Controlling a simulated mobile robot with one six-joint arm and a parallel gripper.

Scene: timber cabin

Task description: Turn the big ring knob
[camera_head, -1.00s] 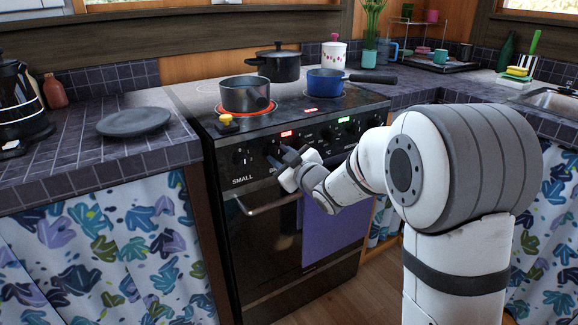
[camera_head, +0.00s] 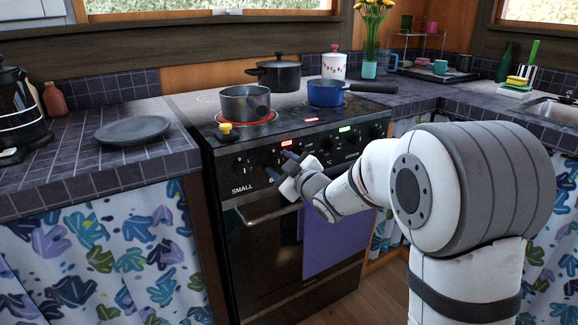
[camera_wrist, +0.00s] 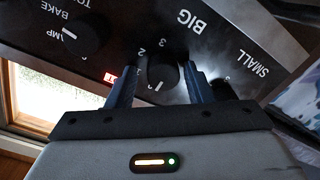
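The stove (camera_head: 285,250) has a black front panel with a row of knobs. In the wrist view, turned upside down, a dark round knob (camera_wrist: 162,76) with numbers around it sits by the word BIG. My gripper (camera_wrist: 158,70) is open, one finger on each side of this knob. The right finger looks closer to it; I cannot tell whether either finger touches. In the head view my gripper (camera_head: 287,168) is at the panel and hides most of this knob. The SMALL knob (camera_head: 241,166) is left of it.
A grey pot (camera_head: 245,103) stands on a glowing red burner, with a yellow-topped object (camera_head: 225,130) by it. A blue pan (camera_head: 325,93) and a black pot (camera_head: 279,73) stand behind. The oven handle (camera_head: 268,213) and a purple towel (camera_head: 330,240) are below the panel.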

